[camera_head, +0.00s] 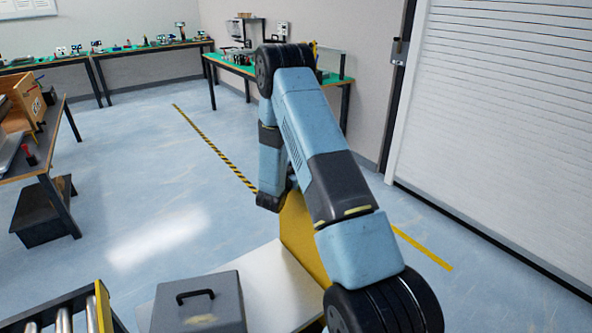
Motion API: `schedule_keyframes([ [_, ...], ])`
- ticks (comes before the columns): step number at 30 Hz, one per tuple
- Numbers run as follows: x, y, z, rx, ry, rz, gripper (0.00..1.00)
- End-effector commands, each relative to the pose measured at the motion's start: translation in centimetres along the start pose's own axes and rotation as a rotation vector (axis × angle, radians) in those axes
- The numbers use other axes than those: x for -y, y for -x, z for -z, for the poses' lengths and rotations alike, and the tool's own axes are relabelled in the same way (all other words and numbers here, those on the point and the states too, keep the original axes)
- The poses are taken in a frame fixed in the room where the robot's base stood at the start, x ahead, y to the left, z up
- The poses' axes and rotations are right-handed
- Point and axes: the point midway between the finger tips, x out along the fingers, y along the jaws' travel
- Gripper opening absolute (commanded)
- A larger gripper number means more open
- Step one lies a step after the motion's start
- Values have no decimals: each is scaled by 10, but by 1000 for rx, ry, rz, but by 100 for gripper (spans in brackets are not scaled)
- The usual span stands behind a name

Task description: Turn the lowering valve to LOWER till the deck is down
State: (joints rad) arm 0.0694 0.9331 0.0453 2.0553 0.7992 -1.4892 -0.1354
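My blue-and-black arm rises from the lower right, bends at the top and comes down behind its own upper link. Its lower end is near a yellow upright panel (301,236). My gripper is not visible; the arm and the panel may be hiding it. I cannot make out the lowering valve or any LOWER marking. A pale flat surface (268,290) lies at the bottom centre, beside the yellow panel; I cannot tell whether it is the deck. A grey box with a black handle (212,300) is at its left side.
A roller conveyor (62,318) with a yellow edge is at the lower left. A workbench (60,140) with an open wooden crate (22,105) stands left, a dark bin (42,212) below. Benches line the back wall. A roller shutter (505,120) is right. The middle floor is clear.

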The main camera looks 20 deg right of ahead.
Motion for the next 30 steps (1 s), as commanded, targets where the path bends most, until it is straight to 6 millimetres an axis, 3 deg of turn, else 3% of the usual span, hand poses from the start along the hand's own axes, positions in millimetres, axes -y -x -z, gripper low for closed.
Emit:
schedule_keyframes([
  [8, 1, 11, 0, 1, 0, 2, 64],
  [24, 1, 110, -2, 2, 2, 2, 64],
  [30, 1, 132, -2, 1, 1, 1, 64],
])
